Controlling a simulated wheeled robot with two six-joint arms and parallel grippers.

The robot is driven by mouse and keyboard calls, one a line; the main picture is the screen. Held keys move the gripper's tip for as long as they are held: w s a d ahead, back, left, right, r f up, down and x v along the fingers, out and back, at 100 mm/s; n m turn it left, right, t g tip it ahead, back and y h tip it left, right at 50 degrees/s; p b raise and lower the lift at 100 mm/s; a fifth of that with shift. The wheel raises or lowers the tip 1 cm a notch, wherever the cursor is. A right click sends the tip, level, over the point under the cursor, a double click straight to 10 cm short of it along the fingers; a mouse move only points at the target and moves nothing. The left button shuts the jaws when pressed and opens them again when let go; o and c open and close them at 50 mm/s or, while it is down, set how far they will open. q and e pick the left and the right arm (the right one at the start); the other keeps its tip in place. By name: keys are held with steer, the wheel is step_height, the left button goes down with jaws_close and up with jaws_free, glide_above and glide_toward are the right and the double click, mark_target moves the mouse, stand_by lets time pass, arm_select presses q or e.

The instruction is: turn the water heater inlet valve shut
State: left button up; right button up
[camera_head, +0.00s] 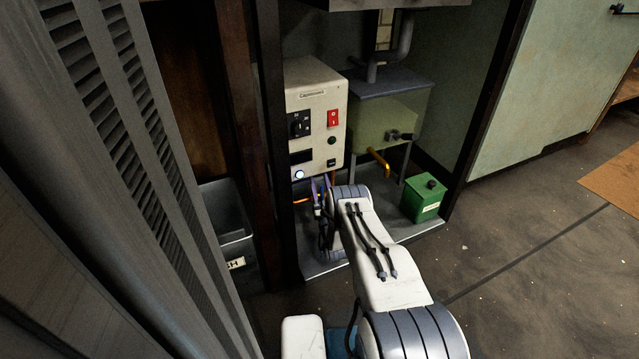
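The water heater appears to be the cream box (318,90) in the alcove, with a dark dial, a red switch, a dark display and a lit round button on its front. A copper-orange pipe (333,178) shows just below it. I cannot make out the inlet valve clearly; a small purple-blue part shows at the fingers. My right gripper is out of view.
A greenish tank (385,122) with a dark knob and yellow spout stands right of the box. A small green box (424,198) sits on the alcove floor. A grey bin (229,225) is at left. Dark posts frame the alcove; floor at right is clear.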

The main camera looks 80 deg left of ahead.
arm_select(q)
steer(key=shift+d, duration=0.1)
steer(key=w+d+f+p, duration=0.2)
steer(key=d+p, duration=1.2)
steer(key=d, duration=0.2)
steer(key=shift+d+p, duration=0.15)
steer(key=shift+p, duration=0.25)
